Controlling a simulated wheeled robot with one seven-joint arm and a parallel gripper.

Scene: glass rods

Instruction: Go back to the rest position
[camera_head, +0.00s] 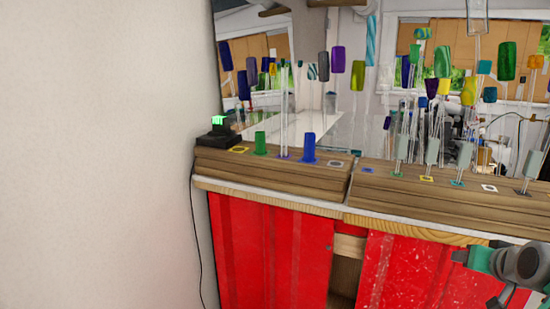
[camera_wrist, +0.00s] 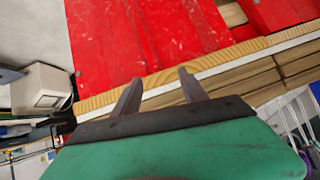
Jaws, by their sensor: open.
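My gripper (camera_wrist: 159,82) shows in the wrist view with its two dark fingers apart and nothing between them. Its fingertips show against the red cabinet front and the wooden edge of the counter. In the head view, part of my arm shows at the lower right, in front of the counter's front edge; the fingertips are hard to make out there. On the counter, a wooden block (camera_head: 270,177) holds a green cylinder (camera_head: 260,143), a blue cylinder (camera_head: 308,147) and clear glass rods (camera_head: 284,125). A second wooden block (camera_head: 440,200) on the right holds several rods in grey holders.
Red cabinet doors (camera_head: 268,250) stand below the counter edge (camera_head: 270,200). A black device with a green light (camera_head: 218,133) sits at the left end of the block. A mirror-like panel behind shows several coloured rod tops. A plain wall (camera_head: 100,150) fills the left.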

